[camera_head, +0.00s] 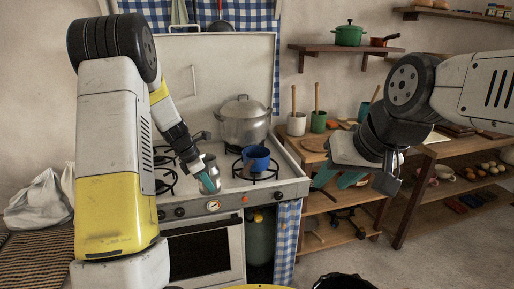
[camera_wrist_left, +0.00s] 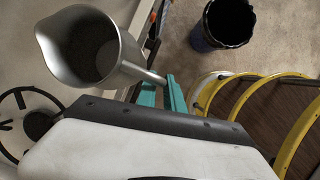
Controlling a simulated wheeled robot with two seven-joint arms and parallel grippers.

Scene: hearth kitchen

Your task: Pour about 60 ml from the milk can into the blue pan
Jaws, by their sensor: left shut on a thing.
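The milk can (camera_head: 210,176) is a grey metal vessel over the front of the stove, to the left of the blue pan. My left gripper (camera_head: 196,166) is shut on its handle. In the left wrist view the can (camera_wrist_left: 121,47) shows its open mouth and spout; the inside is dark and I cannot tell the milk level. The teal fingers (camera_wrist_left: 162,96) close on the thin handle. The blue pan (camera_head: 256,159) stands on the right front burner; its contents are hidden. My right gripper (camera_head: 338,179) is open and empty, right of the stove.
A large lidded pot (camera_head: 242,124) stands behind the blue pan. The stove's raised lid (camera_head: 222,70) is behind. Utensil crocks (camera_head: 297,124) and a wooden shelf unit (camera_head: 318,200) stand right of the stove. A dark bin (camera_head: 343,282) is on the floor in front.

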